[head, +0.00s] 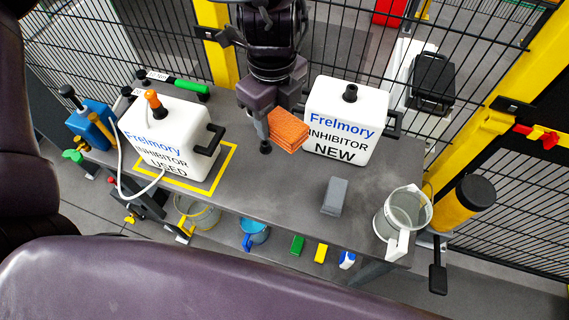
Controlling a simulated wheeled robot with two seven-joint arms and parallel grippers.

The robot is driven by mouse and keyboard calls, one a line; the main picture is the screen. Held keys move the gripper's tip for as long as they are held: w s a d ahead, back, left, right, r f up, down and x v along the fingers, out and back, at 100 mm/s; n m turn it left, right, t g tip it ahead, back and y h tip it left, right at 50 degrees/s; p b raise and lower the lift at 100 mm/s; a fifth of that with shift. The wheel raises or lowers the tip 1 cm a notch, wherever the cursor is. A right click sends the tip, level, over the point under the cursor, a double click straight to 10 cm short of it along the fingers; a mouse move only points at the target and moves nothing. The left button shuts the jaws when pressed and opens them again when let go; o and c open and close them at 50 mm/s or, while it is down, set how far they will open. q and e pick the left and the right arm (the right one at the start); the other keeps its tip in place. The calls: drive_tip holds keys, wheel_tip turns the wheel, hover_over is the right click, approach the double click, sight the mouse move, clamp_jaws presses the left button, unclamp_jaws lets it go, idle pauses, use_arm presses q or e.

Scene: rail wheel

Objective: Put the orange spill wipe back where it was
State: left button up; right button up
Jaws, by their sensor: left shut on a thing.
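The orange spill wipe (289,131) is a folded orange pad, held up over the bench in the middle of the head view. My left gripper (268,128) reaches down from the top and is shut on the wipe. The wipe is just left of the white container marked "Frelmory inhibitor NEW" (345,120) and overlaps its left edge in the picture; I cannot tell if they touch. A dark fingertip shows left of the wipe; the other finger is mostly hidden. My right gripper is not in view.
The grey bench (270,195) has free room in the middle. The "USED" container (172,138) stands at left on a yellow-outlined square (216,183). A grey block (335,196) and a clear jug (403,215) are at right. Black mesh fencing (490,60) stands behind.

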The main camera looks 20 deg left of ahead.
use_arm(q)
wheel_tip(320, 180, down, 8)
drive_tip(key=s, duration=0.1)
hover_over(276, 180)
wheel_tip(276, 180, down, 7)
drive_tip(key=shift+d+r+b, duration=0.1)
drive_tip(key=shift+b, duration=0.25)
drive_tip(key=shift+f, duration=0.6)
wheel_tip(276, 180, down, 2)
drive_tip(key=shift+f, duration=0.15)
drive_tip(key=shift+w+f+b, duration=0.1)
drive_tip(key=shift+f+b, duration=0.2)
drive_tip(key=shift+f, duration=0.15)
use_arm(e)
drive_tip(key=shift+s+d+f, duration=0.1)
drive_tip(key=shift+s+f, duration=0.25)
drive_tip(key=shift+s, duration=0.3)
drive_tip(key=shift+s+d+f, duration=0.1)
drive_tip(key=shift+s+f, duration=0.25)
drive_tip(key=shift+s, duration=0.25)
